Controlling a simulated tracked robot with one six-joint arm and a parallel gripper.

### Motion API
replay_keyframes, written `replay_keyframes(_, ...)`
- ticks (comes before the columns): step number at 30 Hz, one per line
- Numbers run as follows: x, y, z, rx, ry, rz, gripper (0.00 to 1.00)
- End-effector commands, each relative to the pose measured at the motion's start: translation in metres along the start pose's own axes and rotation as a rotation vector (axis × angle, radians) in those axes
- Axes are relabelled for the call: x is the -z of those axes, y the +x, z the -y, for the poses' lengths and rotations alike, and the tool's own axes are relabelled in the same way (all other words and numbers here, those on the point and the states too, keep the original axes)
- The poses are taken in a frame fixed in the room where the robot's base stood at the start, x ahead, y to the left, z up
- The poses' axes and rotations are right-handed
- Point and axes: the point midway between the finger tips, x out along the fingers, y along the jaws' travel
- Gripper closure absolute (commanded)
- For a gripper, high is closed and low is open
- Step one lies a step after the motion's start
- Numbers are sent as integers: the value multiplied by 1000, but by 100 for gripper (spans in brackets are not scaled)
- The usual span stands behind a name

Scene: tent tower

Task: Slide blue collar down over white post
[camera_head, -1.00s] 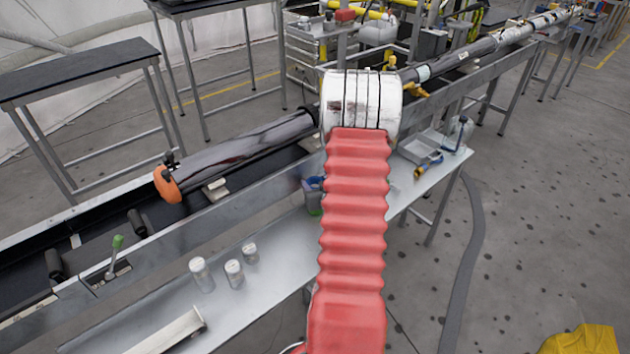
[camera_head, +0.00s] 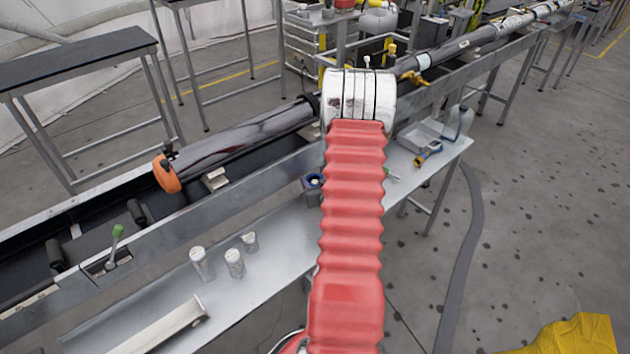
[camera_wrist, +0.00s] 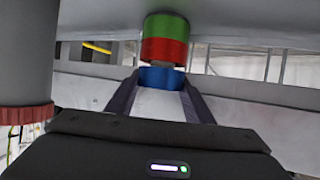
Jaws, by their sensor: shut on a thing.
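In the wrist view, my gripper (camera_wrist: 162,88) is shut on the blue collar (camera_wrist: 162,78), which sits between the two dark fingertips. Just above it in the picture are a red band (camera_wrist: 164,50) and a green band (camera_wrist: 166,25), in line with the collar. A small pale piece (camera_wrist: 161,66), perhaps the white post, shows between the red band and the collar. I cannot tell whether the collar is around it. In the head view, my red-sleeved arm hides my gripper.
The head view shows a steel bench (camera_head: 255,290) with several small white-capped cylinders (camera_head: 235,262), and a grey tray (camera_head: 425,134). A long dark tube (camera_head: 245,140) with an orange end (camera_head: 166,174) lies in the trough behind.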

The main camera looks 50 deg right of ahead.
Motion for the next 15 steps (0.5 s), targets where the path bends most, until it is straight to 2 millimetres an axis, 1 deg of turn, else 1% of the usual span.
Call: replay_keyframes(15,-4,2,0,0,0,-1,77)
